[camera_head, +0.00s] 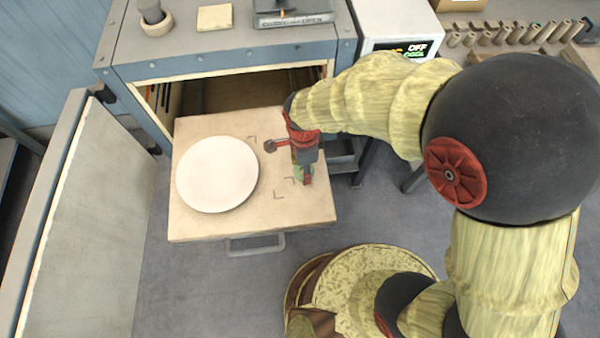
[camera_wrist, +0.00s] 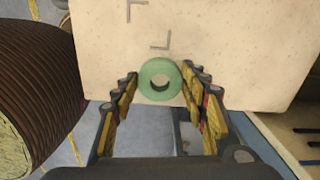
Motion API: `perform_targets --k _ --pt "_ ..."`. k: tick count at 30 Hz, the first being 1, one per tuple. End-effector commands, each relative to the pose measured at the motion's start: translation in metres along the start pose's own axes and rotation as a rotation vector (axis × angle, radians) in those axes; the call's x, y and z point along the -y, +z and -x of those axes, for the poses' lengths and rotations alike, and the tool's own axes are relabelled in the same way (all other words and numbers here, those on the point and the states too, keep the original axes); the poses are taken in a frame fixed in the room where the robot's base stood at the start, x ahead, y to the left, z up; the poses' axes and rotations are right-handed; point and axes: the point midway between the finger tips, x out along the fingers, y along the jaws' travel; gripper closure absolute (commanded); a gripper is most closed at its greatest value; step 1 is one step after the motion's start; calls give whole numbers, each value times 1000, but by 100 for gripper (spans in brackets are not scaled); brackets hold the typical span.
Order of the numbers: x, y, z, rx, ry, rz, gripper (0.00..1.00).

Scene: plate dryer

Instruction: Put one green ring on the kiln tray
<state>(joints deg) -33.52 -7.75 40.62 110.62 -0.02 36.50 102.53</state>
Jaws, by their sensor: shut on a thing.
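The kiln tray (camera_head: 225,229) is a pale slab pulled out in front of the open kiln, with dark corner marks on it. It also fills the upper part of the wrist view (camera_wrist: 245,45). My gripper (camera_head: 305,178) points down over the tray's right part. Its fingertips are closed on a green ring (camera_wrist: 160,80), which sits between them in the wrist view. In the head view only a bit of the ring (camera_head: 300,173) shows beside the fingers. I cannot tell whether the ring touches the tray or is just above it.
A round white plate (camera_head: 217,174) lies on the tray's left half. The kiln door (camera_head: 85,220) stands open at the left. A handle (camera_head: 255,244) sticks out below the tray's front edge. Several small cylinders (camera_head: 520,33) stand on a rack at the upper right.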

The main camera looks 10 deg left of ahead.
Motion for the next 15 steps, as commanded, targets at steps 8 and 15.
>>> perform_targets --k 8,15 --pt "4 7 -31 -1 2 0 81" --pt "5 7 -40 0 -1 0 81"
